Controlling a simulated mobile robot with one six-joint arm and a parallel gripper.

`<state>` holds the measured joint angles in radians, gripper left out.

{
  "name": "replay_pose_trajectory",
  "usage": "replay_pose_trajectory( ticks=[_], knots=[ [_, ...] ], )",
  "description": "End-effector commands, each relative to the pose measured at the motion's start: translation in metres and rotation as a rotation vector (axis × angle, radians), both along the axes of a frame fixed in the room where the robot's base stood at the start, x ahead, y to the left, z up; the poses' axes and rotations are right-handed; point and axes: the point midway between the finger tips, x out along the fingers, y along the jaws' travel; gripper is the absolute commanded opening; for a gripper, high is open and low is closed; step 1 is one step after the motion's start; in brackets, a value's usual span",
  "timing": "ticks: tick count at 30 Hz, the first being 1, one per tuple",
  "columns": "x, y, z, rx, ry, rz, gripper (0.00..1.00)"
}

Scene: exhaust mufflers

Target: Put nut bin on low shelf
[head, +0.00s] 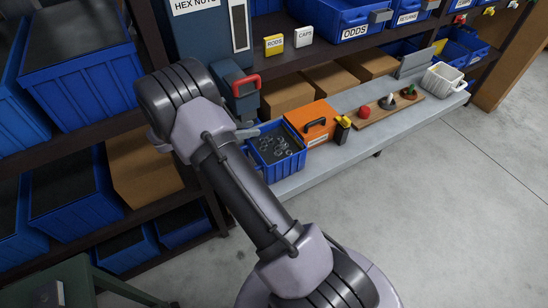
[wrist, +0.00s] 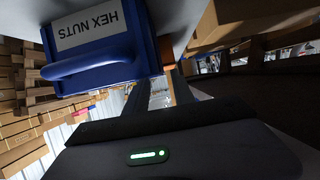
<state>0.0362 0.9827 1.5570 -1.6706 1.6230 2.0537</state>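The nut bin (head: 289,165) is a blue open-topped box with loose metal nuts in it. In the head view it stands on the grey low shelf (head: 296,182), left of an orange case. In the wrist view the bin (wrist: 116,57) is close and upside down, with a white HEX NUTS label and a blue front handle. My gripper shows in the wrist view (wrist: 182,88) right beside the bin's wall. My arm covers most of the gripper in the head view. I cannot tell whether the fingers touch the bin or how far apart they are.
An orange case (head: 310,121) with a black handle stands close to the bin's right. Further right are a wooden board (head: 376,113) with small items and a white basket (head: 441,79). Cardboard boxes (head: 286,94) stand behind. The floor at right is clear.

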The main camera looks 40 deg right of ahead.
Motion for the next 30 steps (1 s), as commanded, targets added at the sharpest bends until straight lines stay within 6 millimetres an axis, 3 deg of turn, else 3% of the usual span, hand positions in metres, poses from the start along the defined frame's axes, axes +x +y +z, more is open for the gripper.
replay_pose_trajectory(
  ticks=[10, 16, 21, 30],
  knots=[
    [-0.012, -0.048, -0.019, 0.000, 0.000, -0.003, 0.30],
    [-0.012, -0.050, -0.017, 0.000, 0.000, 0.000, 0.30],
    [-0.012, -0.050, -0.017, 0.000, 0.000, -0.001, 0.00],
    [-0.012, -0.049, -0.018, 0.000, 0.001, -0.001, 0.00]
  ],
)
